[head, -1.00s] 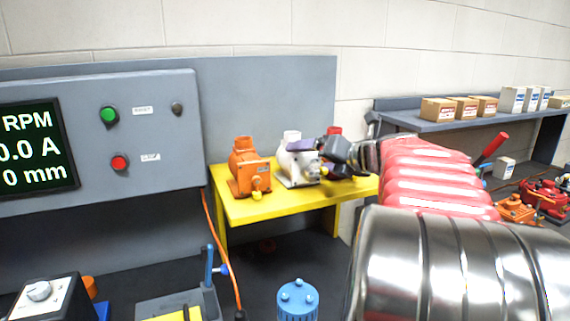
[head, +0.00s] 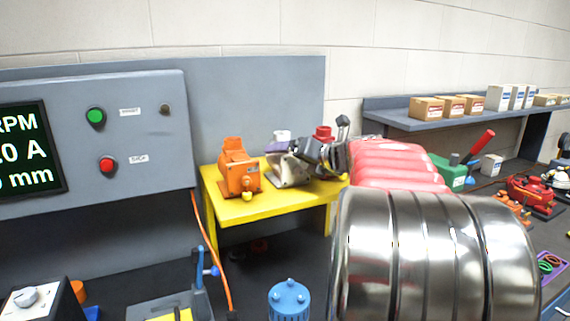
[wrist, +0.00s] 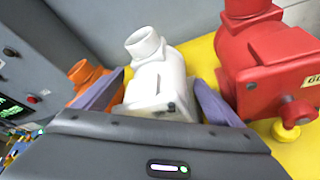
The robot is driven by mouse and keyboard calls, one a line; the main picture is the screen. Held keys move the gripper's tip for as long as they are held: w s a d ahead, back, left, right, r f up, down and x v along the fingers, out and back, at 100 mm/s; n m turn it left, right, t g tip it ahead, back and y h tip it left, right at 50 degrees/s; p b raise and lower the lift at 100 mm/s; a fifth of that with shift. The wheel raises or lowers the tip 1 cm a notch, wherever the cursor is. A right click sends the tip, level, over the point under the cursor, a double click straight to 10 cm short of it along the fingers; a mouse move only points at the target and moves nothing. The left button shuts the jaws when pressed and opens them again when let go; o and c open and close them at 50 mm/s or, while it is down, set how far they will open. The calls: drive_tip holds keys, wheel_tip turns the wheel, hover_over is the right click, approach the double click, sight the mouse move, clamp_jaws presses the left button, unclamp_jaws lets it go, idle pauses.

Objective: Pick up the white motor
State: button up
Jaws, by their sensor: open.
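The white motor (wrist: 158,78) stands on the yellow table between an orange motor and a red motor. In the wrist view it lies between the two purple fingers of my gripper (wrist: 158,84), its round port pointing up and away. My gripper is open around its body, and I cannot tell whether either finger touches it. In the head view my gripper (head: 282,151) covers much of the white motor (head: 282,135), leaving its port and part of its lower body visible. The near side of its base is hidden by my gripper in the wrist view.
The orange motor (head: 239,172) stands close left of the white one. The red motor (wrist: 268,55) stands close on its right. The yellow table (head: 225,210) has a bare front strip. A grey control panel (head: 140,100) rises at the left, with a grey backboard (head: 260,90) behind.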

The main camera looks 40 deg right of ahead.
drive_tip(key=shift+c, duration=0.2)
drive_tip(key=shift+f, duration=0.35)
drive_tip(key=c, duration=2.1)
drive_tip(key=shift+r, duration=0.25)
